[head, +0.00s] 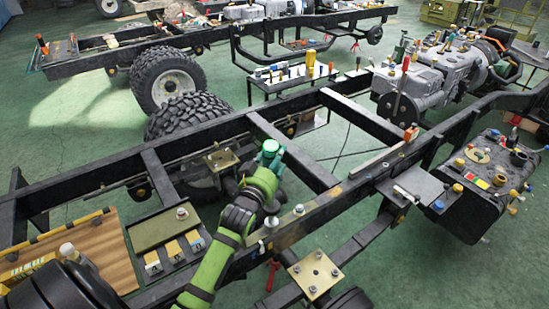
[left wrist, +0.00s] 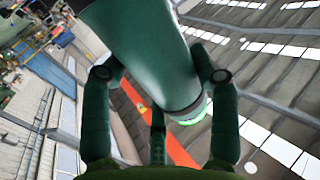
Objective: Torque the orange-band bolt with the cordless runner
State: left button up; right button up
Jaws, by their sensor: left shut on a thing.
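My left arm comes up from the bottom centre in the head view, and its green gripper (head: 262,172) is over the near chassis frame. It is shut on a teal-green cylindrical tool (head: 269,152), probably the cordless runner. Silver bolts (head: 299,209) stand on the near rail, right of my forearm. I cannot make out an orange band on any of them. My right gripper is not in view.
The black chassis frame (head: 340,110) spans the scene. A brass plate with several bolts (head: 315,273) sits at the front. A tray with yellow-and-white boxes (head: 173,255) is at left, a tool bench (head: 290,88) behind, and an engine (head: 435,75) at back right.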

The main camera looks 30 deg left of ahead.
aim_at(274, 145)
pick_arm(q)
jog(key=shift+r+p, duration=1.1)
jog(key=shift+r, duration=0.45)
notch_tip(274, 145, up, 5)
jog(key=p, duration=0.5)
